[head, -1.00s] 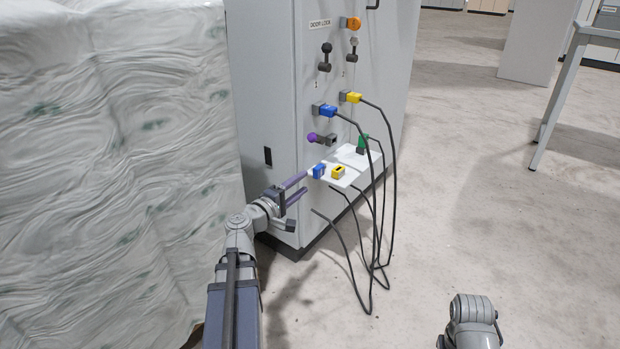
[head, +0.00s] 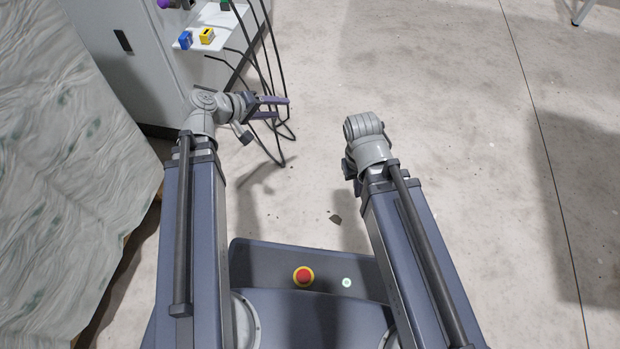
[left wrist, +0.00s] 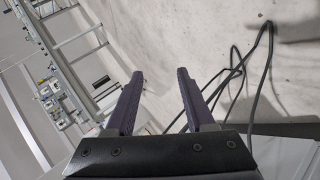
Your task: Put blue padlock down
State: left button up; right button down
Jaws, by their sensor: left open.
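The blue padlock (head: 185,40) stands on the small white shelf (head: 213,46) on the grey cabinet's side, at the upper left of the head view. A yellow padlock (head: 207,36) stands to its right. My left gripper (head: 281,107) is open and empty, clear of the shelf, below and to the right of it. The left wrist view shows its two purple fingers (left wrist: 157,92) apart with nothing between them; the padlock is not in that view. My right arm shows at the centre right, but its gripper fingers are hidden.
Black cables (head: 262,60) hang from the grey cabinet (head: 120,70) close to my left gripper. A wrapped, pale green-white bulk (head: 70,190) stands at the left. The concrete floor (head: 430,90) to the right is clear.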

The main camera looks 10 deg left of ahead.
pick_arm(q)
jog(key=s+d+f+m+g+y, duration=0.4)
jog(key=s+d+f+m, duration=0.1)
jog(key=s+d, duration=0.1)
jog(key=s+d+f+m+g+y, duration=0.4)
jog(key=s+d+m, duration=0.1)
jog(key=s, duration=0.4)
jog(key=shift+s+d+f+g+y, duration=0.2)
jog(key=shift+d+f+g+y, duration=0.2)
jog(key=shift+d, duration=0.1)
